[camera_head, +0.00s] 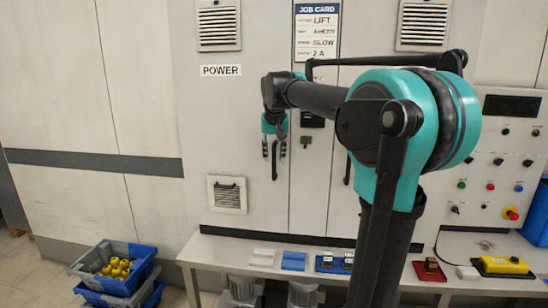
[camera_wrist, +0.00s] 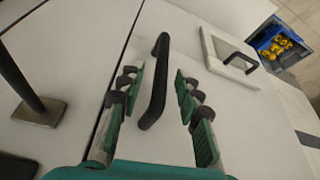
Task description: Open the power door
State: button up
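The power door (camera_head: 235,125) is a pale cabinet panel under the POWER label (camera_head: 221,71), and it looks shut. Its black bar handle (camera_wrist: 155,85) stands near the seam at the door's edge. My gripper (camera_head: 274,128) is at the handle, with the handle's lower part showing below it in the head view. In the wrist view my open gripper (camera_wrist: 157,95) has one finger on each side of the handle. Gaps show between the handle and both fingers. How deep the handle sits between the fingers is hard to tell.
A shelf (camera_head: 262,248) with small coloured blocks runs below the cabinet. Blue and grey crates (camera_head: 140,262) with yellow parts stand at the lower left. A button panel (camera_head: 490,170) is at the right. A dark bar (camera_wrist: 22,85) on a square base shows left of the seam.

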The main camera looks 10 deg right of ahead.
jog(key=shift+w+f, duration=0.2)
jog(key=shift+f, duration=0.3)
grip_shut()
